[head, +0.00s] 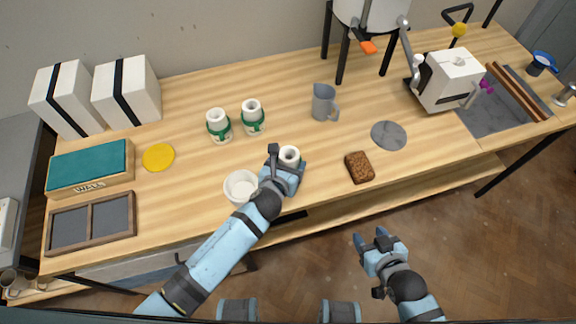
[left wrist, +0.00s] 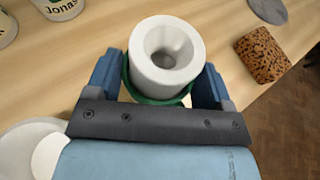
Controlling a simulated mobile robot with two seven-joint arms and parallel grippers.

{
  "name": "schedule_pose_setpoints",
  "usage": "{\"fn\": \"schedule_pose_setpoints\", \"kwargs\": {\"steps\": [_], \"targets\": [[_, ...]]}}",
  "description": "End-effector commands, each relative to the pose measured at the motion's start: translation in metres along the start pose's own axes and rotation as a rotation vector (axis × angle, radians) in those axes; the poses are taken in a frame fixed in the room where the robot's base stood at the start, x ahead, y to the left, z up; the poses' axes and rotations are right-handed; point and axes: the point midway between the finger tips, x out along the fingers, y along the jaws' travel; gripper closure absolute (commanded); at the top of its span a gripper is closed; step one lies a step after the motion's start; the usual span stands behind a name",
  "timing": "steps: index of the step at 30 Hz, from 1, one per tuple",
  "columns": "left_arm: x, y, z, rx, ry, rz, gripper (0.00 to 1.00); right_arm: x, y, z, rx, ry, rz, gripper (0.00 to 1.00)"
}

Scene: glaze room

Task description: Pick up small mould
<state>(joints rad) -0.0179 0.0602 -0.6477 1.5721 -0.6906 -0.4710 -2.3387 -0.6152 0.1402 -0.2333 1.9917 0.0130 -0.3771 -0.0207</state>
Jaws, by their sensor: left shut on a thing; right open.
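A small white mould (head: 289,155), round with a hollow in its top and a green band low on it, stands upright between the fingers of my left gripper (head: 287,169). In the left wrist view the mould (left wrist: 166,52) sits between the two blue fingers (left wrist: 160,82), which are shut on it. I cannot tell whether its base touches the table. Two similar white moulds with green bands, one left (head: 218,126) and one right (head: 252,117), stand further back. My right gripper (head: 370,240) is open and empty, in front of the table over the floor.
A white bowl (head: 241,186) is just left of my left gripper. A brown speckled sponge-like block (head: 359,167), a grey disc (head: 388,135) and a grey jug (head: 324,103) are to the right. A yellow disc (head: 158,157) lies left. Table between is clear.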

Motion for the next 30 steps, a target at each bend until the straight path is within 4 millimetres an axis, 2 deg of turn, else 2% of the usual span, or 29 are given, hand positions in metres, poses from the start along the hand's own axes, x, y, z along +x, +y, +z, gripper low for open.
{"fn": "schedule_pose_setpoints", "kwargs": {"steps": [5,8,11,21,27,30], "targets": [[-0.003,0.001,0.009,0.001,-0.003,0.0,0.54,-0.001,0.0,-0.002,0.0,0.001,0.0,0.45],[-0.008,0.0,0.022,0.002,-0.005,-0.001,0.54,-0.002,0.0,-0.005,0.0,0.001,-0.001,0.45],[-0.017,0.001,0.043,0.002,-0.008,-0.001,0.54,-0.004,-0.001,-0.008,0.0,0.002,-0.001,0.45],[-0.054,0.001,0.133,0.002,-0.007,-0.001,0.54,-0.008,-0.001,-0.015,0.0,0.006,-0.001,0.45],[-0.069,0.0,0.168,0.0,-0.005,-0.001,0.54,-0.009,0.0,-0.016,0.0,0.007,0.003,0.45],[-0.073,0.0,0.178,0.0,-0.004,0.0,0.54,-0.009,0.001,-0.016,0.0,0.006,0.004,0.45]]}}
